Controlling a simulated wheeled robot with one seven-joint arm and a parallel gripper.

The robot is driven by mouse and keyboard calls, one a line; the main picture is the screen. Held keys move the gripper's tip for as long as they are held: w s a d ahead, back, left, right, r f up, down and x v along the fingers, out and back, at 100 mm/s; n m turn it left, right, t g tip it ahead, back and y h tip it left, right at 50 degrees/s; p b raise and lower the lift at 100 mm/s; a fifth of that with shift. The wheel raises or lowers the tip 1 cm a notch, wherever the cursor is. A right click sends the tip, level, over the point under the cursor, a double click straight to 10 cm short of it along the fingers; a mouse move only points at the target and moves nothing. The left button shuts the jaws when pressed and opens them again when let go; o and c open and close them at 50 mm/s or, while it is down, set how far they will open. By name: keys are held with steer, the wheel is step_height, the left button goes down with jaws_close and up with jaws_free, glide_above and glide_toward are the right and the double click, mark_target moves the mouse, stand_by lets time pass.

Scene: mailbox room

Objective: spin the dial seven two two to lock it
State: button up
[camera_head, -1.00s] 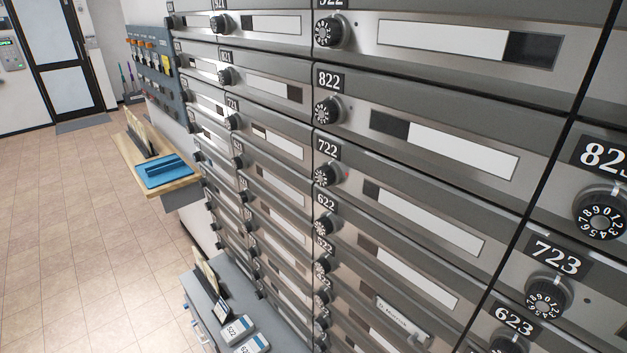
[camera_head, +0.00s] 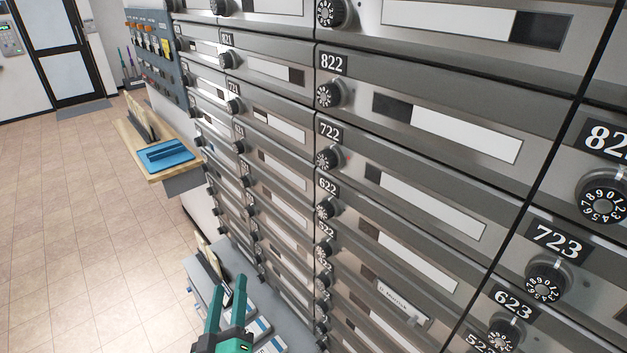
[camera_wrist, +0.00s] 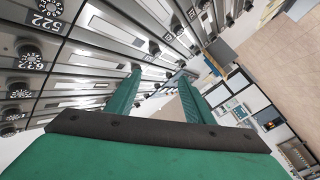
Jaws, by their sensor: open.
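The dial of box 722 (camera_head: 327,159) is a black knob with white numbers, below the 722 label (camera_head: 329,131) on a grey metal door. A faint reddish spot shows just right of it. My green gripper (camera_head: 232,285) is at the bottom of the head view, left of and below the dial, apart from it. In the wrist view my gripper's two green fingers (camera_wrist: 158,85) are spread with nothing between them. I cannot tell which number the dial points to.
Similar dials sit close by: 822 (camera_head: 328,95) above, 622 (camera_head: 326,209) below, 723 (camera_head: 546,285) to the right. A grey cabinet (camera_head: 200,285) with labelled boxes stands below. A wooden shelf (camera_head: 185,175) holds a blue tray (camera_head: 165,157). The floor at left is clear.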

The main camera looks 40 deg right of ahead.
steer(key=w+d+r+m+g+h, duration=0.1)
steer(key=d+r+m+g+h, duration=0.25)
steer(key=r, duration=0.45)
steer(key=d+r+m+g+h, duration=0.2)
steer(key=r+m+h, duration=0.15)
steer(key=r, duration=0.35)
steer(key=m+g, duration=0.9)
steer(key=m, duration=0.1)
glide_toward(322, 161)
steer(key=shift+h, duration=0.4)
steer(key=d, duration=0.7)
steer(key=shift+w+f, duration=0.25)
steer(key=shift+f, duration=0.1)
steer(key=shift+s+d, duration=0.1)
steer(key=shift+d, duration=0.45)
steer(key=c, duration=1)
